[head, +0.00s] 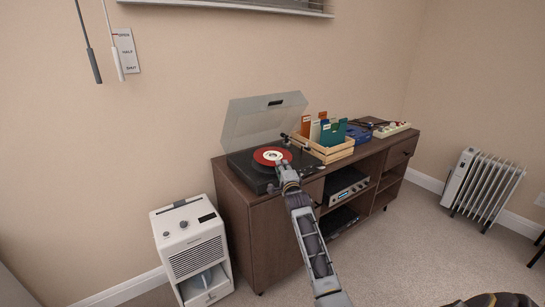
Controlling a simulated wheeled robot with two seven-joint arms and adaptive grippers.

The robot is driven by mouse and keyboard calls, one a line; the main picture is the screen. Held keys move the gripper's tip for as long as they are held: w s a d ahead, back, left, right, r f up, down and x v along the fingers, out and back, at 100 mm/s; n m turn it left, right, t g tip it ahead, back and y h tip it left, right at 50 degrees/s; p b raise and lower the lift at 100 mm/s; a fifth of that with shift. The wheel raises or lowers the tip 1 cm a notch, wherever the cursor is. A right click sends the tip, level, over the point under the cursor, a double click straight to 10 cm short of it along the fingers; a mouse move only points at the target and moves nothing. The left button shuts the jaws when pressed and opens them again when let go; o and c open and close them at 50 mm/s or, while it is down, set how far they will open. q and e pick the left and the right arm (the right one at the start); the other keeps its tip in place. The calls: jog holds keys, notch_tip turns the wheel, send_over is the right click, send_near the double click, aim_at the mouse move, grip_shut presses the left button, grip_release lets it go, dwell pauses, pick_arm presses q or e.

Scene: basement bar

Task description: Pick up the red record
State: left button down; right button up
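The red record (261,157) has a white centre label and lies on the black turntable (250,179), whose clear lid stands open. The turntable sits on the left part of a brown wooden cabinet. My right gripper (281,166) is at the record's near right edge and covers a small part of it. The fingertips are too small and overlapped to tell whether they are open or shut, or whether they touch the record. My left gripper is not in view.
The raised lid (262,112) stands behind the record. A wooden crate of record sleeves (333,153) is to the right on the cabinet (270,222). A white dehumidifier-like appliance (192,250) stands left of the cabinet and a radiator (484,187) at the right.

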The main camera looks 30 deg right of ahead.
jog(key=shift+f, duration=0.1)
jog(key=shift+c, duration=0.4)
grip_shut()
